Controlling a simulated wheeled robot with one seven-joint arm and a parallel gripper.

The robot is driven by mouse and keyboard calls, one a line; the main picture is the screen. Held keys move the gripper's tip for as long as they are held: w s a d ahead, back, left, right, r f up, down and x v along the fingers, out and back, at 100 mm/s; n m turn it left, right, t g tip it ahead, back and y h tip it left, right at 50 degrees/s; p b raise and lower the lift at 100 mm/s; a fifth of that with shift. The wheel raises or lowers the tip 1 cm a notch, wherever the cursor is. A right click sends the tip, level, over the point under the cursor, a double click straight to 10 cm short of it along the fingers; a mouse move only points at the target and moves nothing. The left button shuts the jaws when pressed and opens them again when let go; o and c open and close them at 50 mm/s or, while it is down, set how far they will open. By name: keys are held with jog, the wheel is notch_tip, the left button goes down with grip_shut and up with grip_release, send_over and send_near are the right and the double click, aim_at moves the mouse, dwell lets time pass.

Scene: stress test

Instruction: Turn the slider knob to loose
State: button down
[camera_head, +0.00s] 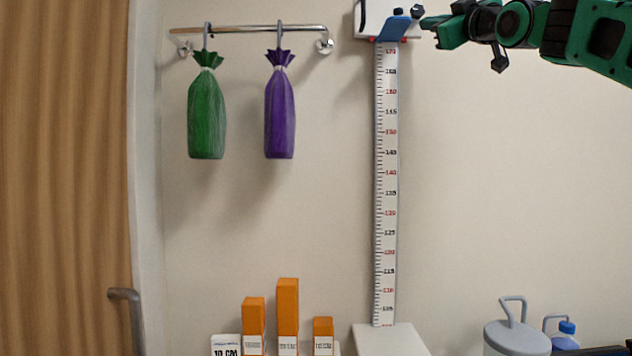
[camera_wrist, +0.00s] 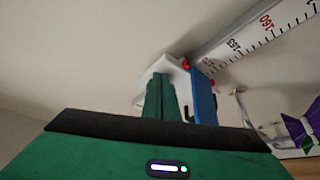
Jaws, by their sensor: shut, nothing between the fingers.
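The height ruler (camera_head: 386,180) is a white vertical strip on the wall with printed numbers. Its white slider (camera_head: 372,18) sits at the top, near the 170 mark, with a blue piece (camera_head: 391,29) on it and small red parts at its lower edge. The slider also shows in the wrist view (camera_wrist: 174,69), beside the blue piece (camera_wrist: 203,97). A small dark knob-like part (camera_head: 417,10) is at the slider's right; I cannot tell its turn position. My gripper (camera_head: 428,24) is shut and empty at the slider's right side. Its green fingers (camera_wrist: 160,98) overlap the slider in the wrist view; contact is unclear.
A green bag (camera_head: 206,115) and a purple bag (camera_head: 280,110) hang from a wall rail (camera_head: 250,30) to the left. Orange blocks (camera_head: 288,310) stand low at centre. A grey canister (camera_head: 516,338) and a blue-capped bottle (camera_head: 566,335) are low right. The wall right of the ruler is clear.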

jog(key=shift+w, duration=0.4)
jog(key=shift+a+r, duration=0.1)
jog(key=shift+r, duration=0.15)
dwell(0.5)
jog(key=shift+d+r, duration=0.25)
jog(key=shift+d, duration=0.1)
dwell(0.6)
jog(key=shift+f, duration=0.1)
jog(key=s, duration=0.6)
jog(key=shift+d+f, duration=0.2)
jog(key=shift+f, duration=0.1)
dwell(0.4)
